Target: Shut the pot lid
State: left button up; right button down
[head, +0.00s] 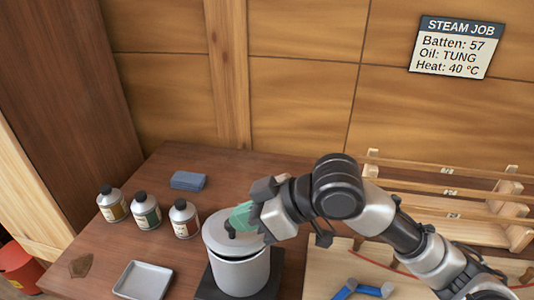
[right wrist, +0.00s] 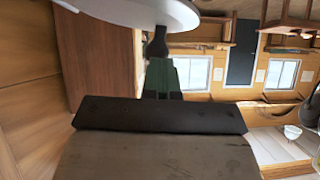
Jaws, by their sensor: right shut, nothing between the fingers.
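The grey metal pot (head: 240,276) stands on a dark square plate at the front of the bench. Its round grey lid (head: 215,238) lies over the pot's mouth. I cannot tell if it sits fully flush. The lid has a black knob (head: 230,228). My right gripper (head: 240,218) is shut and empty, with its green fingertips right by the knob. In the right wrist view, the fingers (right wrist: 161,78) end at the knob (right wrist: 157,44) below the pale lid (right wrist: 135,10); contact is unclear. My left gripper is not in view.
A metal tray (head: 144,280) lies at front left. A wooden rack (head: 450,216) and a blue-handled tool (head: 346,290) are on the right.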

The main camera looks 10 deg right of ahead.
jog(key=shift+s+a+f, duration=0.25)
jog(key=shift+f, duration=0.35)
jog(key=shift+s+f, duration=0.1)
jog(key=shift+f, duration=0.05)
